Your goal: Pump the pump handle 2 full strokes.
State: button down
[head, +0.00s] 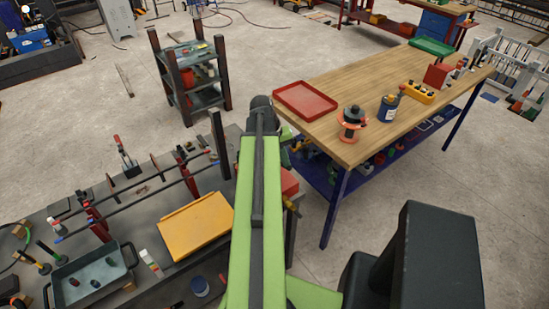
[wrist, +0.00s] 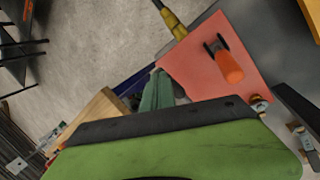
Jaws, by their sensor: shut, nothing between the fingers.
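The pump is a red box (wrist: 195,60) in the wrist view, with a short dark lever ending in an orange grip, the pump handle (wrist: 229,68). A yellow hose fitting (wrist: 173,22) sticks out at its edge. In the head view the red box (head: 289,183) shows partly, just right of my arm; its handle is hidden there. My gripper (wrist: 157,86) shows as narrow green fingers beyond its dark-edged green body in the wrist view. The fingers are together and empty, left of the red box and apart from the handle. In the head view my arm hides most of the gripper.
A wooden-topped workbench (head: 357,139) with a red tray (head: 305,100) and several items stands to the right. The grey bench (head: 165,276) at left carries rebar rods, a yellow board (head: 195,226) and a grey bin (head: 89,277). A shelf cart (head: 190,75) stands behind.

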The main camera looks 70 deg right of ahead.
jog(key=shift+s+a+f+b, duration=0.1)
jog(key=shift+s+f+b, duration=0.05)
jog(key=shift+f+b, duration=0.5)
jog(key=shift+s+a+f+b, duration=0.1)
jog(key=shift+s+f+b, duration=0.05)
jog(key=shift+f+b, duration=0.55)
jog(key=shift+s+f+b, duration=0.1)
jog(key=shift+f+b, duration=0.55)
jog(key=shift+b, duration=0.05)
